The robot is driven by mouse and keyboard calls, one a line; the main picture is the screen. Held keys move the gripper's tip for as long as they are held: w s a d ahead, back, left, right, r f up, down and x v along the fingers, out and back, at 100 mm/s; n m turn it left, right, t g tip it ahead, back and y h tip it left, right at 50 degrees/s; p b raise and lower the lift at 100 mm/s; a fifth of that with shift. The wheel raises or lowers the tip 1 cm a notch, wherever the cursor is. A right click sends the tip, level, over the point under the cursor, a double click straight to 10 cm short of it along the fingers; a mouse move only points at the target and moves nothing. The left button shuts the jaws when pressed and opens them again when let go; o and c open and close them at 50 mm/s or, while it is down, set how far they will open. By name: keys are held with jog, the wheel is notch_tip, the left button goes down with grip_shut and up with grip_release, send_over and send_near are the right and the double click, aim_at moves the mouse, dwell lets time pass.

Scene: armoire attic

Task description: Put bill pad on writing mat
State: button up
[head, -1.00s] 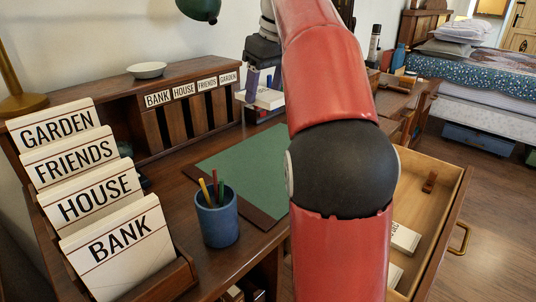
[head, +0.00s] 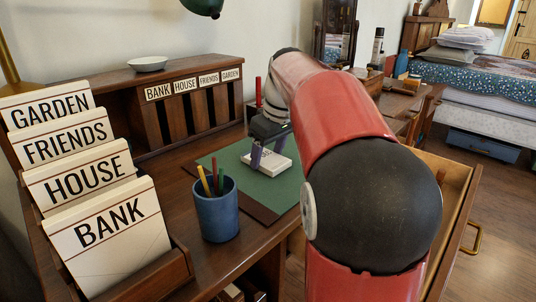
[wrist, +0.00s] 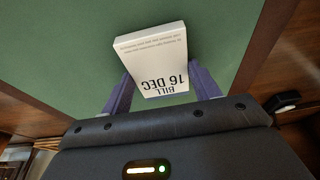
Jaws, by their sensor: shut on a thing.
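The bill pad (head: 272,164) is a white block held low over the green writing mat (head: 222,152) on the desk. In the wrist view the pad (wrist: 151,58) shows the print "BILL 16 DEC", upside down, with the green mat (wrist: 70,60) behind it. My gripper (head: 270,157) is shut on the pad, with a purple finger at each side; it also shows in the wrist view (wrist: 162,88). I cannot tell whether the pad touches the mat. My arm hides the mat's right part in the head view.
A blue pen cup (head: 216,212) stands near the mat's front left edge. A rack of cards marked GARDEN, FRIENDS, HOUSE and BANK (head: 108,235) is at the left. Labelled pigeonholes (head: 190,110) line the back. An open drawer (head: 457,200) is at the right.

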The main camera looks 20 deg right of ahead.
aim_at(278, 163)
jog(key=shift+f, duration=0.15)
jog(key=o, duration=1)
jog(key=p+v, duration=0.2)
jog(key=v, duration=1)
jog(key=shift+r, duration=0.2)
jog(key=shift+s, duration=0.15)
